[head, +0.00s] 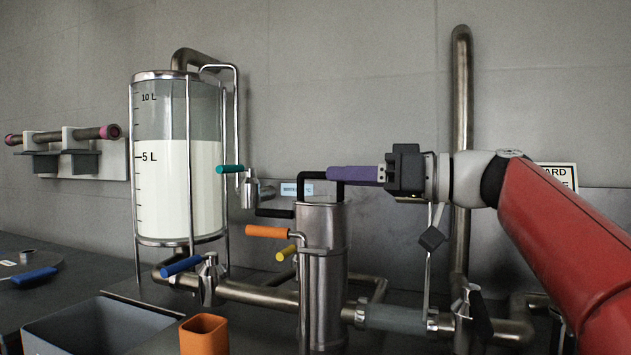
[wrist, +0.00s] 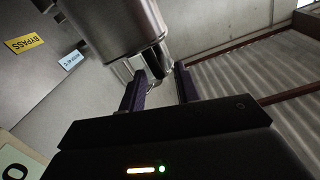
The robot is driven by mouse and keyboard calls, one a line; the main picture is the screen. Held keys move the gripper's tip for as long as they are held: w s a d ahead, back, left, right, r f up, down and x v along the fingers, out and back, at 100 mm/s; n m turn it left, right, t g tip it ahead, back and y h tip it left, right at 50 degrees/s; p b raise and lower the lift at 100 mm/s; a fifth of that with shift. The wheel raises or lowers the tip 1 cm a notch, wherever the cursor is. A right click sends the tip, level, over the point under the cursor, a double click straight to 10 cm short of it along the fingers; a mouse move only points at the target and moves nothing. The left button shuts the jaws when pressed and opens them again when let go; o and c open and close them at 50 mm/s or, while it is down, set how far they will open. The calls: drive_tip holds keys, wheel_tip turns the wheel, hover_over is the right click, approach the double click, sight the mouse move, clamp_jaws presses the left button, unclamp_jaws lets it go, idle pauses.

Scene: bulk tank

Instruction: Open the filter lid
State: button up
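The filter is an upright steel cylinder (head: 322,270) right of the tank in the head view. Its lid (head: 318,208) looks seated on top and carries a black arched handle (head: 305,176). My gripper (head: 330,176) reaches in from the right, its purple fingers level over the right part of the handle. In the wrist view, the steel body (wrist: 115,25) is at the top. My fingers (wrist: 160,74) are apart there, with the dark handle (wrist: 152,62) at or between their tips. I cannot tell whether they touch it. The handle's right part is partly hidden.
A milk-filled tank (head: 160,190) stands left of the filter. Orange (head: 268,232), blue (head: 182,266) and teal (head: 232,169) valve handles stick out nearby. A vertical pipe (head: 462,100) rises behind my arm. An orange cup (head: 204,335) and a grey bin (head: 95,325) are in front.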

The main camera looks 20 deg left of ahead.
sight(304, 175)
drive_tip(key=a, duration=0.5)
drive_tip(key=shift+w+a, duration=0.25)
drive_tip(key=shift+a, duration=0.05)
clamp_jaws()
